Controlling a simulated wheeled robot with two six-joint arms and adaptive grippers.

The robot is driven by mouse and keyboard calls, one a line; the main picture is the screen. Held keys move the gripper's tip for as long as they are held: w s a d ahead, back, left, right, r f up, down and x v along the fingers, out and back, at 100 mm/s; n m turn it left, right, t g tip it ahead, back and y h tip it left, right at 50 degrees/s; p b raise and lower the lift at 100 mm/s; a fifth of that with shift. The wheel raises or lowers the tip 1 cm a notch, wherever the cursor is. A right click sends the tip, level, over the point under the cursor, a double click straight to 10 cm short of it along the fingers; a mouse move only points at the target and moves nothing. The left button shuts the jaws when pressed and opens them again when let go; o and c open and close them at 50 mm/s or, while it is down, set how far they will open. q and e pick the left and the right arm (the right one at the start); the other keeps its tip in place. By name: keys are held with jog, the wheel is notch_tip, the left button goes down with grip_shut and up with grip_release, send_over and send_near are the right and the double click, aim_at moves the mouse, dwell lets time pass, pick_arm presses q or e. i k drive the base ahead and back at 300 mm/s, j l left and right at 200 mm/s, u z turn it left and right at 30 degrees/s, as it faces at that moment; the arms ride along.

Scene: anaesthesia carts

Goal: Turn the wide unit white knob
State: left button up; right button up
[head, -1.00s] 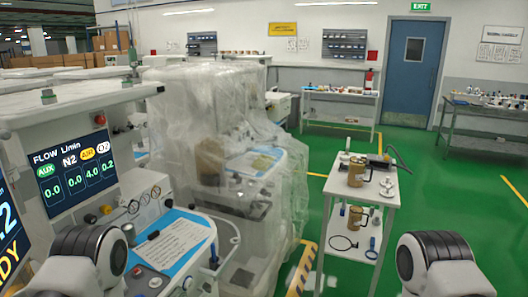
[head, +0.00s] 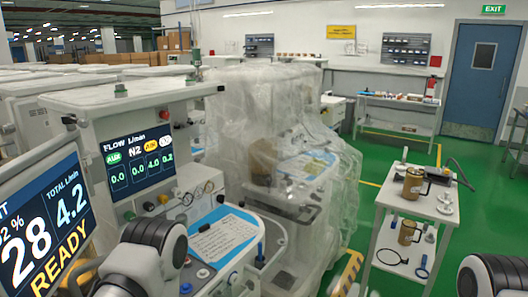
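The nearest anaesthesia unit (head: 130,97) stands at the left, with a flow display (head: 137,160) reading AUX, N2, AIR and O2. Several small knobs sit in a row below that display; a yellowish one (head: 163,199) shows clearly, and the colours of the others are hard to tell. A pale round knob or button (head: 203,273) is on the lower work surface by a blue-edged sheet (head: 222,238). I cannot tell which is the white knob. Only rounded links of my two arms show at the bottom left and bottom right; neither gripper is in view.
A large screen (head: 45,225) reads READY at the left edge. Plastic-wrapped units (head: 262,130) stand behind and right of the nearest unit. A white trolley (head: 396,204) with brown metal canisters stands at the right. Green floor is open beyond it.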

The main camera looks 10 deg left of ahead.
aim_at(176, 192)
jog(key=l+u, duration=0.4)
jog(key=k+l+u, duration=0.1)
jog(key=u, duration=0.35)
jog(key=k+l+u, duration=0.15)
jog(key=l+u, duration=0.25)
jog(key=i+l, duration=0.1)
jog(key=l, duration=0.2)
jog(key=i+l+u, duration=0.1)
jog(key=l, duration=0.2)
